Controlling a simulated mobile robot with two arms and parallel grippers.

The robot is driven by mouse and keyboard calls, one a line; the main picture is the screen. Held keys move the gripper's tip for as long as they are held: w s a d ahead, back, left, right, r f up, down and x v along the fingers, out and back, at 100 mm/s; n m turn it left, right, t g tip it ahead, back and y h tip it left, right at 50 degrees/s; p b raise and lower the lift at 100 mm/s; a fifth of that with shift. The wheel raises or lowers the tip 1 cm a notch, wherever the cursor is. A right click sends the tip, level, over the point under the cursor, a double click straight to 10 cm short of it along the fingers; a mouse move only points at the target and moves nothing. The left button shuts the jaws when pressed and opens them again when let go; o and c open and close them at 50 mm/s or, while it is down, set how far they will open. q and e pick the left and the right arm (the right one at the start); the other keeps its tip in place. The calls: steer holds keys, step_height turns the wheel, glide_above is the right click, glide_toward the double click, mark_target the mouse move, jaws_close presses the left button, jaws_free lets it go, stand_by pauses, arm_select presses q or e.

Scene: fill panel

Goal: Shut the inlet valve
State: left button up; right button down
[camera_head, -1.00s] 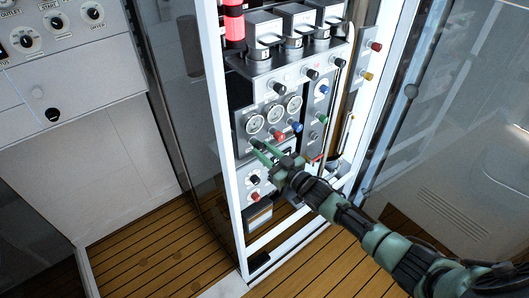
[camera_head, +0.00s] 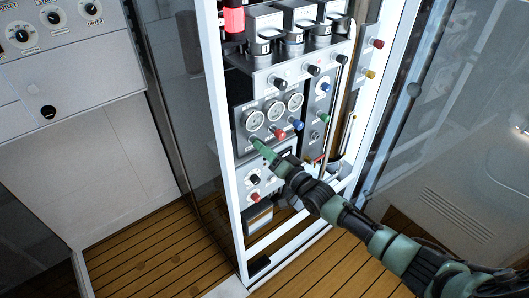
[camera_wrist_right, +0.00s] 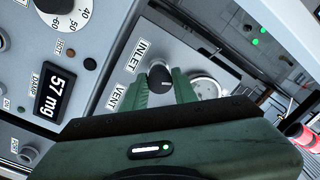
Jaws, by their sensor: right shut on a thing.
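The inlet valve is a dark round knob (camera_wrist_right: 160,80) with a white pointer line, on a grey panel in the right wrist view. The label INLET (camera_wrist_right: 138,57) is beside it. My right gripper (camera_wrist_right: 163,88) is shut on the knob, with one green finger on each side. In the head view the right gripper (camera_head: 257,146) reaches the lower left of the gauge panel (camera_head: 243,118); the knob is hidden there by the fingers. My left gripper is not in view.
Round gauges (camera_head: 273,111) sit just above the gripper. A red knob (camera_head: 279,134) and a blue knob (camera_head: 297,124) stick out close to its right. A white rack post (camera_head: 222,150) stands close on the left. A VENT label (camera_wrist_right: 115,98) is near the inlet knob.

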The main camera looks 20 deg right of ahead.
steer(key=m+b, duration=0.2)
steer(key=m, duration=0.3)
steer(key=shift+f, duration=0.15)
steer(key=shift+m, duration=0.3)
stand_by(0.3)
steer(key=c, duration=1.1)
jaws_free()
steer(key=b+v, duration=0.1)
steer(key=v, duration=0.7)
